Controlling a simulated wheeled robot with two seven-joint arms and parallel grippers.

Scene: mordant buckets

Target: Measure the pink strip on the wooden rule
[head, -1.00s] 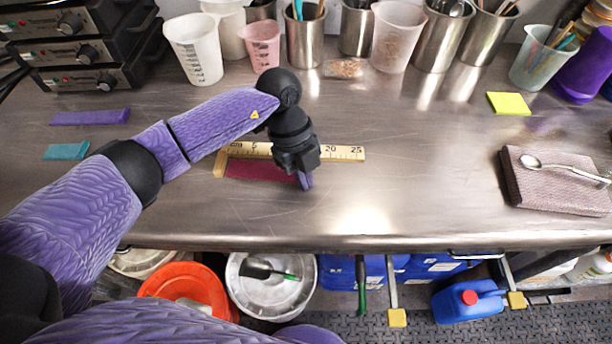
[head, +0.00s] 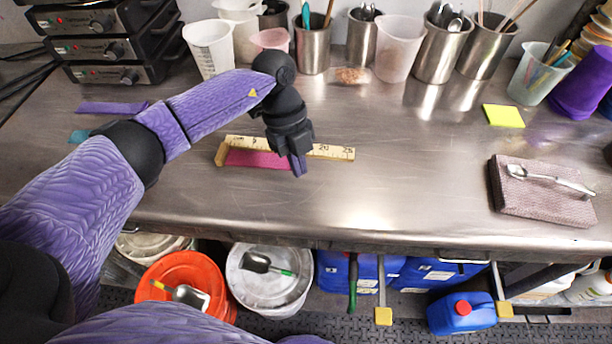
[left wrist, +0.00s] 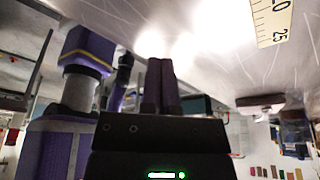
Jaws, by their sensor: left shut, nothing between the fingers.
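The pink strip (head: 258,159) lies flat on the steel bench along the near edge of the wooden rule (head: 335,152). Its left end is at the rule's raised end block (head: 221,153); I cannot tell whether they touch. My left gripper (head: 298,167) is shut and empty, pointing down at the strip's right end and hiding part of the rule's scale. I cannot tell whether the fingertips touch the strip. In the left wrist view the closed fingers (left wrist: 162,82) show, and the rule's 20–25 end (left wrist: 271,20) is at top right. The strip is not visible there.
A purple strip (head: 112,107) and a partly covered teal strip (head: 79,136) lie left. Cups and steel canisters (head: 312,50) line the back. A yellow pad (head: 503,115) and a folded cloth (head: 535,200) with a spoon lie right. The bench between is clear.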

